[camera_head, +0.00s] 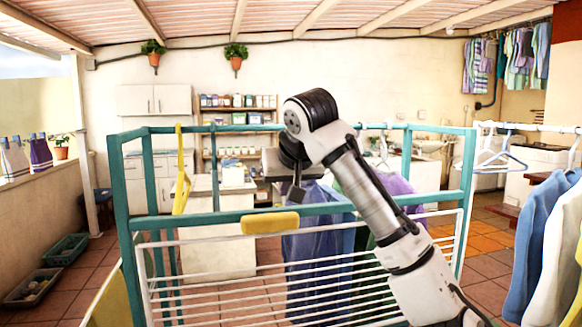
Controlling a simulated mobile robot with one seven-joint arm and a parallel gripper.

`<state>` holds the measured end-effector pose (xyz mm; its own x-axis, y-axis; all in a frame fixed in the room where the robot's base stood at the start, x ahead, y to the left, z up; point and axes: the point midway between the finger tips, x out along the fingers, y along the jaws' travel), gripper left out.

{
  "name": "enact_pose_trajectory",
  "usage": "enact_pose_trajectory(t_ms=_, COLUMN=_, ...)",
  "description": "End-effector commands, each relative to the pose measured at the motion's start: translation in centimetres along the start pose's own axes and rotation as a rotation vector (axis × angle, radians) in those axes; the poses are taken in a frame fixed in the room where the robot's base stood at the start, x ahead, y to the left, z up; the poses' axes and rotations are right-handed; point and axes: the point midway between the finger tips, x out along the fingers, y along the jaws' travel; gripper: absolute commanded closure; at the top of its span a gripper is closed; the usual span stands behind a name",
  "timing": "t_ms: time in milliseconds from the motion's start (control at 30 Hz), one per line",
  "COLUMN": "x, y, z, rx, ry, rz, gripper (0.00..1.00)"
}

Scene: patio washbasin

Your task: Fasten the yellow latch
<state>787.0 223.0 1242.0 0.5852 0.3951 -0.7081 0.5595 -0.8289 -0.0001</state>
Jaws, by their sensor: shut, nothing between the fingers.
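A yellow block (270,222), which looks like the latch, sits level on the teal rail along the top edge of the white wire panel (215,275). A second yellow piece (181,172), long and narrow with a loop at its lower end, hangs from the top teal rail at the left; I cannot tell whether it is part of the latch. My gripper (294,195) is shut and empty, pointing down just above and right of the yellow block. It appears apart from the block, though depth is hard to judge. My wrist hides part of the rack's middle.
The teal frame (120,205) surrounds hanging clothes, including a blue garment (305,250). Blue and white shirts (545,235) hang close at the right. Crates (38,283) lie on the floor at the left. Cabinets and shelves (240,130) stand at the back wall.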

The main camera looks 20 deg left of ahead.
Motion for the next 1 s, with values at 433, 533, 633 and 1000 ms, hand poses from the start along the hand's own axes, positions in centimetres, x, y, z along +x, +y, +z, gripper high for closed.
enact_pose_trajectory(t_ms=433, x=2.3, y=0.0, z=2.6, rx=-0.001, ry=0.001, rz=-0.001, gripper=1.0)
enact_pose_trajectory(t_ms=533, x=2.3, y=0.0, z=2.6, rx=-0.001, ry=0.001, rz=-0.001, gripper=1.0)
enact_pose_trajectory(t_ms=633, x=2.3, y=0.0, z=2.6, rx=-0.001, ry=0.001, rz=-0.001, gripper=1.0)
enact_pose_trajectory(t_ms=1000, x=3.1, y=-0.1, z=1.7, rx=0.034, ry=-0.001, rz=-0.037, gripper=1.0)
